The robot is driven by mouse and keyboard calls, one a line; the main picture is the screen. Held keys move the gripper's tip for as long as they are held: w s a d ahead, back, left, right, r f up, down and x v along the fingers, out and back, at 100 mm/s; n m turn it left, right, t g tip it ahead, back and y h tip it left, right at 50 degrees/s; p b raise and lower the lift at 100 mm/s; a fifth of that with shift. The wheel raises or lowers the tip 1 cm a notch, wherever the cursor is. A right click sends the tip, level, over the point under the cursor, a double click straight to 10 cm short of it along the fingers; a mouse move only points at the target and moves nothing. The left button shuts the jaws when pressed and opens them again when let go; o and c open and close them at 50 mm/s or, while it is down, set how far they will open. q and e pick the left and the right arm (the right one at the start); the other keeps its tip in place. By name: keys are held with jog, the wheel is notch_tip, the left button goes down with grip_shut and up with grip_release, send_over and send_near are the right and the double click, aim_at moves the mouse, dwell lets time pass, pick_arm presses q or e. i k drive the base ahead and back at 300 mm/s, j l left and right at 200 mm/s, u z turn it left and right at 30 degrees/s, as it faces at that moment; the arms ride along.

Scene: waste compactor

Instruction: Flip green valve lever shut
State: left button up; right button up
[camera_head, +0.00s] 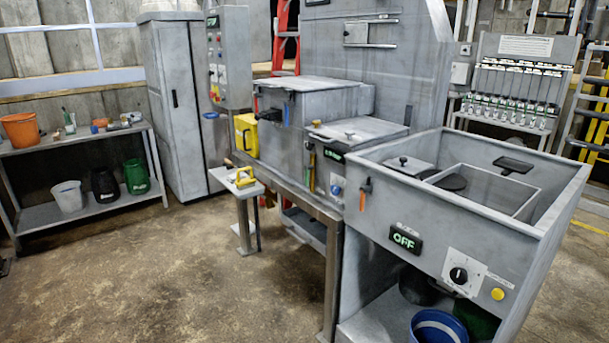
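An orange lever (365,196) points up and down on the sink unit to the right. A blue lever (286,114) and a red one (256,104) show higher on the machine. Neither of my grippers is in view.
A small stand (222,177) holding a yellow-handled tool (241,179) stands before the machine. The grey sink unit (460,258) with a green OFF display (405,239) juts out at right. A shelf (85,214) with buckets is at left. The floor between is clear.

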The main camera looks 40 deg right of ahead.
aim_at(307, 166)
jog(key=i+l+z, duration=0.2)
jog(key=i+z, duration=0.15)
jog(key=i, duration=0.85)
jog(key=i+j+z, duration=0.1)
jog(key=i+z, duration=0.3)
jog(key=i, duration=0.75)
